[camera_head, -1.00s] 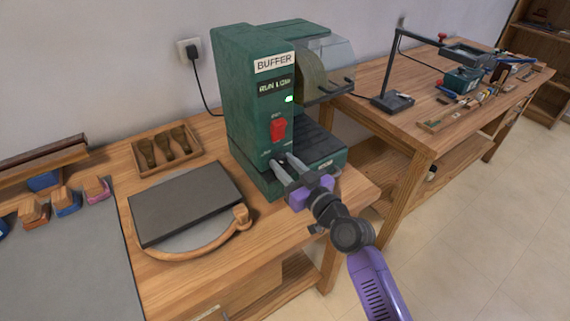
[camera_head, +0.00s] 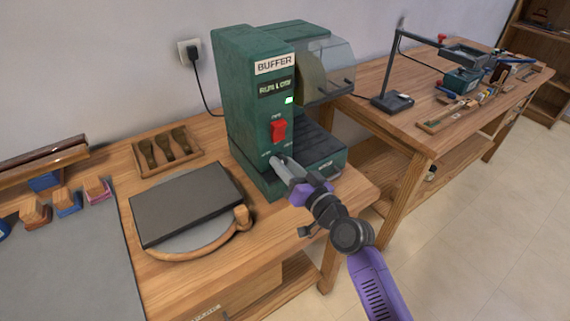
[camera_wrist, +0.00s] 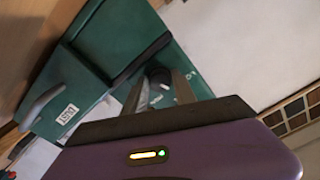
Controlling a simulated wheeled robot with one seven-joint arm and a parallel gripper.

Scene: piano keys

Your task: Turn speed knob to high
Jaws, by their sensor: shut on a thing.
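The green buffer machine (camera_head: 250,105) stands on the wooden bench, with a "BUFFER" label, a small display, a lit green light and a red switch (camera_head: 278,130) on its front. My gripper (camera_head: 279,164) is at the lower front of the machine, below the red switch. In the wrist view a dark round knob (camera_wrist: 160,77) sits between the fingers, which are shut on it. In the head view my fingers hide the knob. The wrist view also shows the machine's green body (camera_wrist: 75,90) with a "DUST" label.
A dark flat slab (camera_head: 190,203) with a curved wooden piece lies left of the machine. A wooden tray (camera_head: 166,150) of tools sits behind it. A second bench (camera_head: 430,120) with a lamp and tools stands right, across a gap.

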